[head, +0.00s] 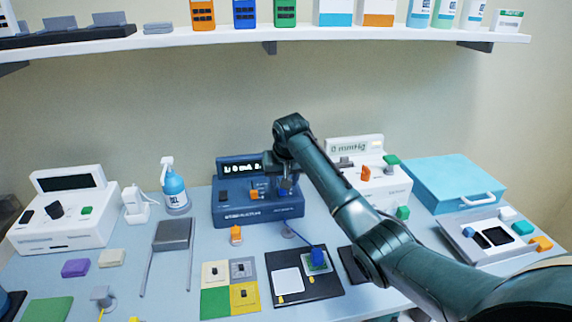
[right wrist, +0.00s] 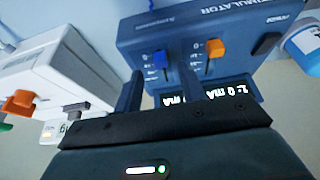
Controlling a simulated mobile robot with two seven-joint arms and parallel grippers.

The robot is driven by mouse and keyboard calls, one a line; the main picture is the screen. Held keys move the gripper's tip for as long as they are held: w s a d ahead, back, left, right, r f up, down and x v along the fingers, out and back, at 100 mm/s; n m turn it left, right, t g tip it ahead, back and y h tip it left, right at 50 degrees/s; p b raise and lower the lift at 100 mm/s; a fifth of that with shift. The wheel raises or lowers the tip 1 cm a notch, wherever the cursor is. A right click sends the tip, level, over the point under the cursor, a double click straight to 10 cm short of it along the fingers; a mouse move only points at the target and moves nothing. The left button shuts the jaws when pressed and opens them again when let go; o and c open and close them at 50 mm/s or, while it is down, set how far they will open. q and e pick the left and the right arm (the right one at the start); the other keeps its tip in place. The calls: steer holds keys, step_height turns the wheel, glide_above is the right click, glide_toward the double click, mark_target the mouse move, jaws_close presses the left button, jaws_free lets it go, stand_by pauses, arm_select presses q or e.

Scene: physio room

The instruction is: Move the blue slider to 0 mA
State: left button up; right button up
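The blue stimulator (head: 232,210) stands at the back middle of the table. Its blue slider (right wrist: 160,60) shows in the right wrist view, near the upper end of its slot in that upside-down picture. The orange slider (right wrist: 214,48) is beside it. The display (right wrist: 235,91) reads "1: 0 mA"; the second channel's number is hidden behind a finger. My right gripper (right wrist: 161,73) is open, its fingers on either side of the blue slider in the picture; I cannot tell whether they touch it. In the head view, my right gripper (head: 287,186) covers the blue slider. My left gripper is out of view.
A white device (head: 392,192) reading "0 mmHg" stands close to the right of the stimulator. A spray bottle (head: 175,190) is to its left. Small parts and a black tray (head: 272,300) lie in front. A shelf (head: 200,40) runs above.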

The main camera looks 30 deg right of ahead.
steer(key=d+v, duration=0.1)
steer(key=v, duration=0.8)
steer(key=shift+a+r+b, duration=0.15)
steer(key=shift+a+b, duration=0.2)
steer(key=shift+a, duration=0.15)
steer(key=shift+s, duration=0.15)
